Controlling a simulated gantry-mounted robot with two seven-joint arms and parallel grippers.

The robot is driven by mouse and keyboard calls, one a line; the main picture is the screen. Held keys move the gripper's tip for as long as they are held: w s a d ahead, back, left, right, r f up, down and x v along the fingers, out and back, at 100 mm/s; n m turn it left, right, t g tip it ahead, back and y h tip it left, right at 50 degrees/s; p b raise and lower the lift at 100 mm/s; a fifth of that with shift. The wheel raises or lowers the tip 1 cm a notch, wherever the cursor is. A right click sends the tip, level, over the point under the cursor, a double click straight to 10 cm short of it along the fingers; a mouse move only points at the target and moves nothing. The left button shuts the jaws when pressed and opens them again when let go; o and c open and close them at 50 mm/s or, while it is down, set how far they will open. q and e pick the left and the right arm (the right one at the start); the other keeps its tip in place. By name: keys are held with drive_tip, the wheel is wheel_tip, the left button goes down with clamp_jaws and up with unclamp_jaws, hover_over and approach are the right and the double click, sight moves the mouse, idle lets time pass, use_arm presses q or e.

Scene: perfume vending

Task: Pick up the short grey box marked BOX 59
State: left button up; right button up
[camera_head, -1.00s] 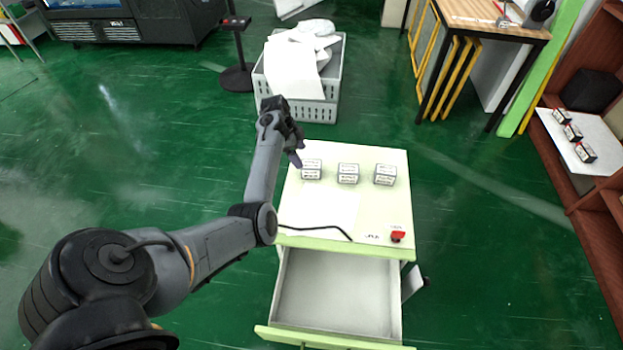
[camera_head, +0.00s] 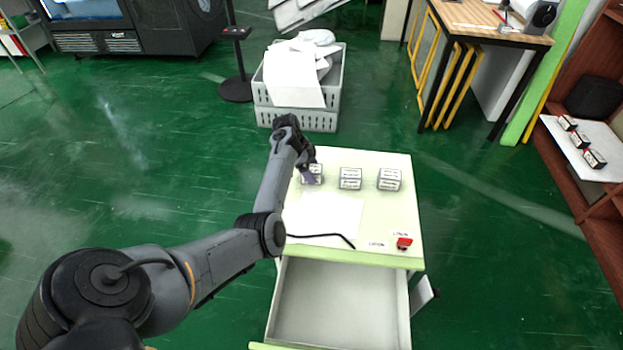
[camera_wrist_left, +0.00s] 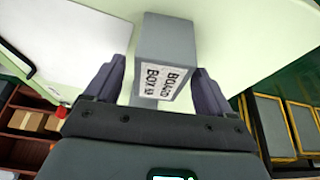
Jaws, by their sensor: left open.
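A small grey box (camera_head: 317,170) with white labels stands at the left of a row of three on the pale green cabinet top. In the left wrist view the grey box (camera_wrist_left: 165,38) lies between my two fingers; its white label reads BOX with a number too small to read surely. My left gripper (camera_head: 307,173) is open at this box, one finger on each side, and partly hides it in the head view. I cannot tell whether the fingers touch it. Two similar boxes stand to its right, the middle box (camera_head: 350,178) and the right box (camera_head: 389,179). My right gripper is out of view.
A white sheet (camera_head: 330,215), a black cable (camera_head: 325,236) and a red item (camera_head: 404,243) lie on the cabinet top (camera_head: 375,210). An open drawer (camera_head: 340,300) juts out in front. A grey crate (camera_head: 292,118) with white pieces stands behind.

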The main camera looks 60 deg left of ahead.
use_arm(q)
drive_tip(key=shift+b+x, duration=0.6)
drive_tip(key=shift+x, duration=0.7)
drive_tip(key=c, duration=1.1)
